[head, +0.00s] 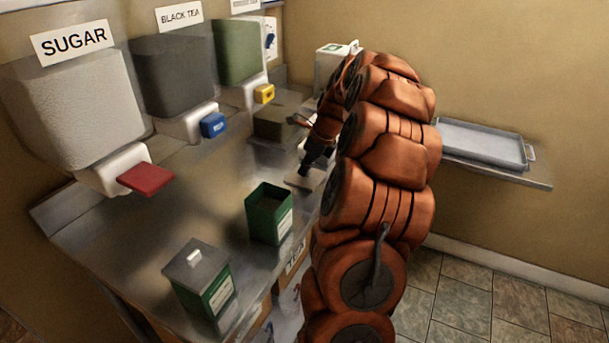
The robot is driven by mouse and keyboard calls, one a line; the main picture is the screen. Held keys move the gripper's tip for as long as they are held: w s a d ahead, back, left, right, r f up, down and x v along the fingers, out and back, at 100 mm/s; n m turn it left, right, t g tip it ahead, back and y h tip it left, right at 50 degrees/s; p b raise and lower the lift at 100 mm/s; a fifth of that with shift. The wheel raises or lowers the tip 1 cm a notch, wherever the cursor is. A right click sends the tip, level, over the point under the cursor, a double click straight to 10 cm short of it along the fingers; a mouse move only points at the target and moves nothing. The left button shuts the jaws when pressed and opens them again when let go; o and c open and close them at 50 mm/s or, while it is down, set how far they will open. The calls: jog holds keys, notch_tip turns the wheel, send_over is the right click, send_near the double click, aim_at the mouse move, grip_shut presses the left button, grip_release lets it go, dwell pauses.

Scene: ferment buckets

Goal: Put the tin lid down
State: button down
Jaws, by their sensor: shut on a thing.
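My gripper (307,169) is at the end of my orange arm, over the right part of the metal counter. It is shut on what looks like the tin lid (296,182), a pale flat square plate just below the fingers. The grip point is small and partly hidden, and I cannot tell whether the plate touches the counter. An open green tin (270,214) with dark contents stands left of and nearer than my gripper. Another green tin (208,290) with a grey lid and white knob stands nearer the front left.
Wall dispensers for sugar (75,105) and black tea (172,75) hang on the left, beside a green one (238,50). A dark box (275,124) stands behind my gripper. A grey tray (483,142) rests on a right shelf. The counter's left middle (180,215) is clear.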

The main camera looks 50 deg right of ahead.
jog(key=shift+w+d, duration=0.1)
jog(key=shift+w, duration=0.25)
jog(key=shift+s+f+p, duration=0.1)
jog(key=shift+f+p, duration=0.5)
jog(key=shift+f, duration=1.15)
jog(key=shift+f, duration=0.1)
jog(key=c, duration=1.3)
grip_release()
jog(key=shift+s+d+r, duration=0.1)
jog(key=shift+d+r, duration=0.05)
jog(key=shift+r, duration=0.35)
jog(key=b+v, duration=0.2)
jog(key=v, duration=0.9)
jog(key=shift+s, duration=0.15)
